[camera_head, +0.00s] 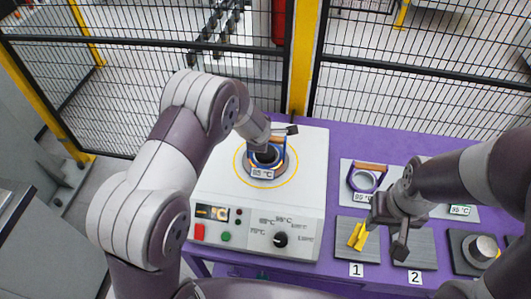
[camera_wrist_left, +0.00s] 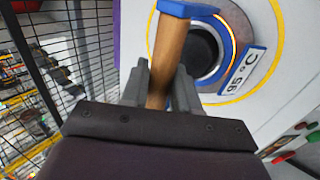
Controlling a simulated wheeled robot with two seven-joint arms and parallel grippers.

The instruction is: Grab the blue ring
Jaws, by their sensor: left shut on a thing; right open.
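The blue ring (camera_head: 282,146) with a 95 °C tag sits on the round top of the white heater (camera_head: 215,180). In the left wrist view, the blue ring (camera_wrist_left: 231,46) lies around a dark round opening. Its wooden handle (camera_wrist_left: 168,55) stands between the fingers of my left gripper (camera_wrist_left: 162,82), which is shut on the handle. In the head view my left gripper (camera_head: 284,131) is at the heater top, and the arm hides part of the ring. My right gripper (camera_head: 388,228) is open and empty above the numbered plates on the right.
A purple ring (camera_head: 366,182) with an orange-brown handle lies on a grey plate. Yellow pieces (camera_head: 357,237) are on plate 1. A silver cylinder (camera_head: 483,248) stands far right. The heater has a control panel (camera_head: 245,227). A mesh fence (camera_head: 410,70) stands behind the purple table (camera_head: 350,133).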

